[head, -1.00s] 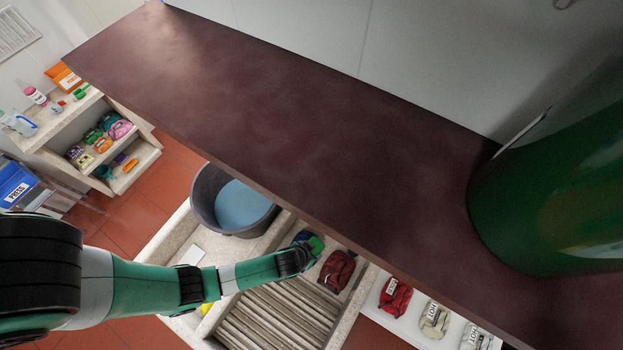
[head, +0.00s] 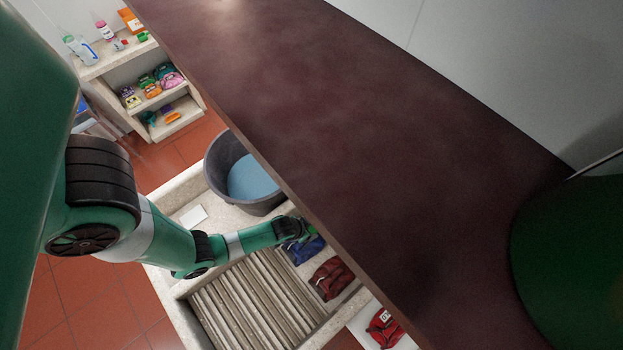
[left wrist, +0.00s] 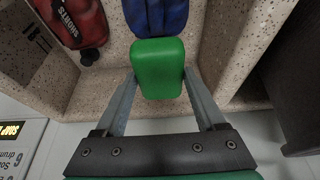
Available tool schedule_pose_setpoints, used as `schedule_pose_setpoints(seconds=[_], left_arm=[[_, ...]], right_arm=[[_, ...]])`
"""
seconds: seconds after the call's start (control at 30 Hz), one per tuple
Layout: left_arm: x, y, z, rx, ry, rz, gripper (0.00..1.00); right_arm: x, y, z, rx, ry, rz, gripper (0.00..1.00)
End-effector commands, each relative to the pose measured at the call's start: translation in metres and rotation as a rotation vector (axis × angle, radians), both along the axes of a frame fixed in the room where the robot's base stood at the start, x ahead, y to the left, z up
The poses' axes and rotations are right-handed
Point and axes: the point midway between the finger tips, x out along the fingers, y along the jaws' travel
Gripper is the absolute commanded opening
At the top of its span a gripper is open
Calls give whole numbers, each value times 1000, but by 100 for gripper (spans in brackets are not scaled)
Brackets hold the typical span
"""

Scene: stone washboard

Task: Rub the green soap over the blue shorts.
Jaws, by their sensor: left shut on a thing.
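My left gripper (left wrist: 157,80) is shut on the green soap (left wrist: 158,66), a rounded block held between its two fingers in the left wrist view. The blue shorts (left wrist: 157,14) lie just beyond the soap at the top of that view. The soap's far edge overlaps the shorts' near edge, and I cannot tell whether they touch. In the head view, the left gripper (head: 298,234) is over the washboard's upper ledge, right beside the blue shorts (head: 309,250). There the soap is too small and covered to make out. My right gripper is not in view.
A dark red garment (head: 332,279) lies beside the shorts. The ribbed stone washboard (head: 250,303) is bare. A grey tub of blue water (head: 225,170) stands above it. A dark red counter (head: 330,130) overhangs the shorts' right side. Shelves (head: 110,62) stand at upper left.

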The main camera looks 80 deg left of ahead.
Motion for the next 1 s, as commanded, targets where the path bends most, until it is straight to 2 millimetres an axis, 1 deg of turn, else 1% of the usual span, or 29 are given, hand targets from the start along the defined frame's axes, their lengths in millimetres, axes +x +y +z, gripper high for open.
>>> schedule_pose_setpoints(seconds=[0.17,0.5,0.6,0.73,1.0], left_arm=[[1,0,-12,0,0,-1,7],[1,0,-57,0,0,-1,7],[1,0,-66,0,0,-1,7],[1,0,-72,0,-1,-1,7],[1,0,-71,0,-1,-1,7]], right_arm=[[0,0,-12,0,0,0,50],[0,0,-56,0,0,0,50],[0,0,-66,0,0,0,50],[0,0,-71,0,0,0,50],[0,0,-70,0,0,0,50]])
